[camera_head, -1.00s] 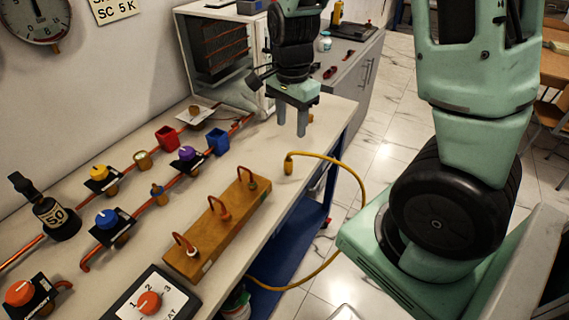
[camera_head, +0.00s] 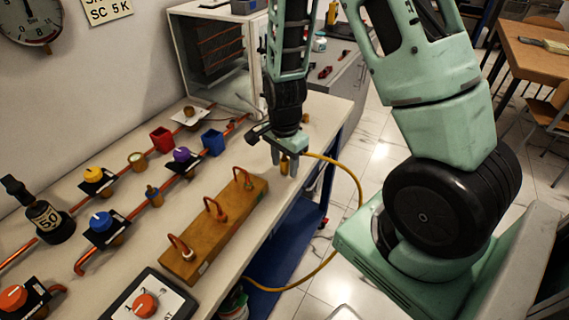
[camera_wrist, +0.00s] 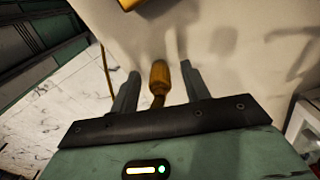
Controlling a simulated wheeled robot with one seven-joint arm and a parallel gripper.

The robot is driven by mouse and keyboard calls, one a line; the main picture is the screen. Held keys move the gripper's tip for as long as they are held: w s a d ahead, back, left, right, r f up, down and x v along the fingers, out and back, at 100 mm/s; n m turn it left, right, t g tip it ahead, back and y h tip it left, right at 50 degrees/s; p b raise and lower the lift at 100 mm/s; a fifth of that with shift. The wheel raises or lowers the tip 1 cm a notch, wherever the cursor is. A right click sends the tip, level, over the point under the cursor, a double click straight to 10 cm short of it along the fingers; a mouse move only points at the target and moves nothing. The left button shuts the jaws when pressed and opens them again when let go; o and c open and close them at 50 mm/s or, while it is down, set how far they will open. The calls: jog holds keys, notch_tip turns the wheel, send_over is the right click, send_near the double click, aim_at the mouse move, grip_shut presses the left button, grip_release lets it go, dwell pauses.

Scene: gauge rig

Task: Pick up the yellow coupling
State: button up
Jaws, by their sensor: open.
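The yellow coupling (camera_head: 284,165) stands on the bench top near its front edge, at the end of a yellow hose (camera_head: 345,170). My gripper (camera_head: 285,167) is open and pointing down, with its fingers low on either side of the coupling in the head view. In the wrist view the coupling (camera_wrist: 159,77) shows between the two spread fingers of my gripper (camera_wrist: 158,80), with a visible gap to each. The coupling's far side is hidden, and I cannot tell whether the fingertips touch the bench.
A wooden block (camera_head: 215,232) with several copper hooks lies left of the gripper. A blue cup (camera_head: 213,143), a red cup (camera_head: 163,139) and valves on copper pipes stand behind it. The hose hangs over the bench's front edge.

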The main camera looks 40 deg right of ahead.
jog(key=shift+f, duration=0.1)
jog(key=shift+c, duration=0.4)
grip_shut()
